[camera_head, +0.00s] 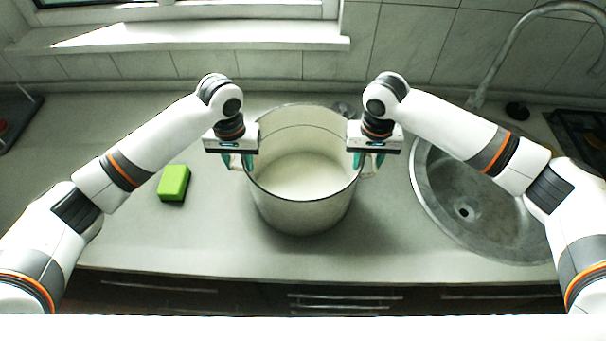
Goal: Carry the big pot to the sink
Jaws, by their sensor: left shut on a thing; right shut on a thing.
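The big pot (302,212) is cream-white with a dark rim and stands out in the middle of the view, over the counter and left of the sink. It is upright and its inside looks empty. My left gripper (238,163) is shut on the pot's left handle, which is mostly hidden by the fingers. My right gripper (369,163) is shut on the right handle (370,174), of which a small part shows. The round metal sink (440,200) lies to the right, partly covered by my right arm. I cannot tell whether the pot's base touches the counter.
A green sponge (174,183) lies on the counter (130,225) left of the pot. A tall curved faucet (497,55) rises behind the sink. A dark rack (580,130) is at the far right. A window ledge (190,37) runs along the back. The counter's front edge is close.

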